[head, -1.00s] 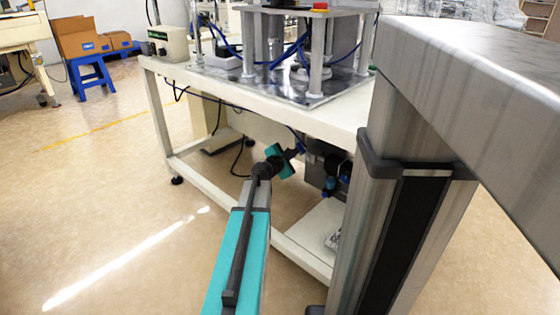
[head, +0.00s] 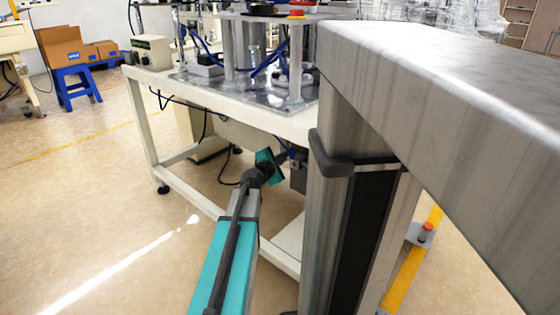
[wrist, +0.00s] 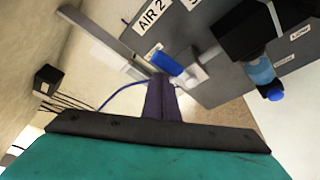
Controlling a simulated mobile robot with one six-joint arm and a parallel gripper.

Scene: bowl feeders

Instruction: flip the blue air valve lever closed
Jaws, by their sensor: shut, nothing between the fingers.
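The blue air valve lever (wrist: 167,62) shows in the wrist view, on a pale metal valve body (wrist: 192,76). It lies slanted, beneath the AIR 2 label (wrist: 152,14) on a grey panel (wrist: 215,50). My gripper (wrist: 158,80) is shut and empty, with its dark fingertips just below the lever in the picture. I cannot tell whether they touch it. In the head view my gripper (head: 281,158) reaches under the white table, and the lever cannot be made out there.
A black and clear-blue filter unit (wrist: 260,68) with a blue knob (wrist: 275,95) sits right of the lever. A blue hose (wrist: 120,90) runs on the left. The white table (head: 150,80) carries the feeder machine above. Open floor lies to the left.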

